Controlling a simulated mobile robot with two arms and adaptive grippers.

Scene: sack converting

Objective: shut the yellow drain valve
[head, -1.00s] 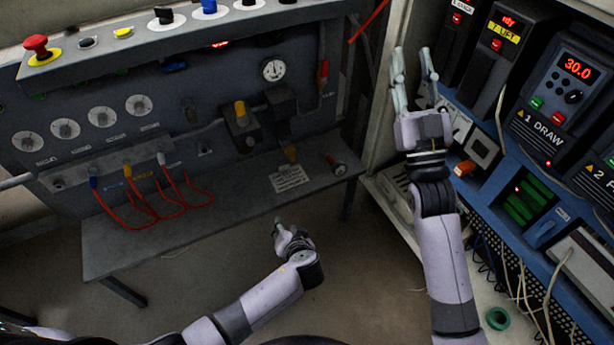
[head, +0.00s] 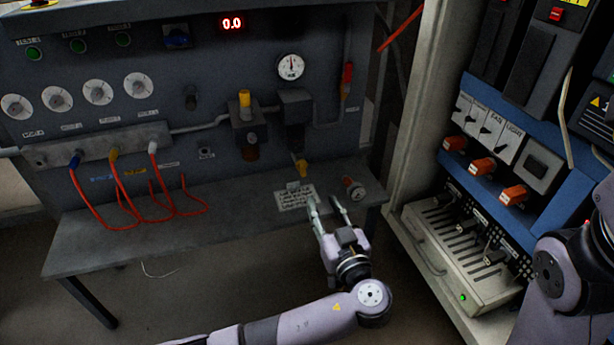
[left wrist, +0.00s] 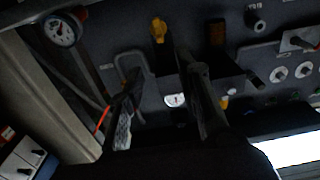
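The yellow drain valve (head: 301,168) hangs under a dark filter unit (head: 294,107) on the grey panel, just above the bench. It also shows in the left wrist view (left wrist: 158,28), near the top, beyond the gap between my fingers. My left gripper (head: 327,203) is open and empty over the bench's front edge, below and right of the valve and apart from it. Its two dark fingers stand apart in the left wrist view. My right arm shows at the right edge of the head view; its gripper is out of view.
A yellow-topped regulator (head: 246,125) sits left of the filter unit. A white label (head: 295,198) and a small gauge (head: 353,187) are on the bench (head: 235,212). A red-handled lever (head: 347,80) is at upper right. Red cables loop at left. A blue control rack stands right.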

